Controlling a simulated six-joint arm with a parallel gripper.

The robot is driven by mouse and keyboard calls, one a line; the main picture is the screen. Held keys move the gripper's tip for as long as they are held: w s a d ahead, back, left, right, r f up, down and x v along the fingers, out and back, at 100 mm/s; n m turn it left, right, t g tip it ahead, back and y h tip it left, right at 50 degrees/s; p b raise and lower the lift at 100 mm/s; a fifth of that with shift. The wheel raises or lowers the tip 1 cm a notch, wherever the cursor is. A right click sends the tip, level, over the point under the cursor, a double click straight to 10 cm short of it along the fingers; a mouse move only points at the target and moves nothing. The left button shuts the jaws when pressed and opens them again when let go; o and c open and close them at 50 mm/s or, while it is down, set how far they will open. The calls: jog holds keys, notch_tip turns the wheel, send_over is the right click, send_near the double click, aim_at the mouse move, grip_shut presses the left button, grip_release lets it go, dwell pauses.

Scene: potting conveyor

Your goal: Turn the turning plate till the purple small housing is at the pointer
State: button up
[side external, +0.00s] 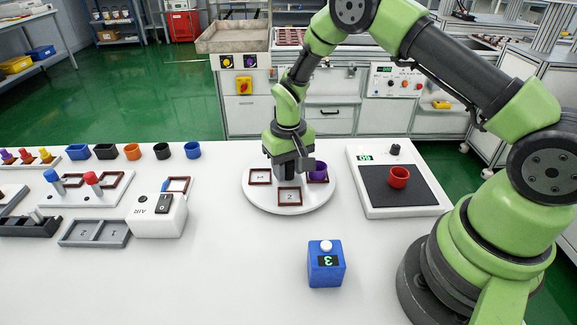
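The white round turning plate (262,203) lies on the white table in the middle of the view. It carries several dark-framed label squares, with a "2" on the front one. The purple small housing (319,170) stands upright at the plate's right side, on or beside a framed square. My gripper (290,172) points down over the plate's middle, just left of the purple housing. Its fingers are dark and small here, and I cannot tell whether they are open or closed on anything. I cannot make out the pointer; the far part of the plate is partly hidden behind my gripper.
A scale (408,204) with a red cup (398,177) stands close right of the plate. A blue box (326,265) with a white button is in front. A white AIR box (158,216), trays and a row of coloured cups are at left. The front-left table is clear.

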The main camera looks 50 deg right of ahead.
grip_shut()
jog(key=shift+n, duration=9)
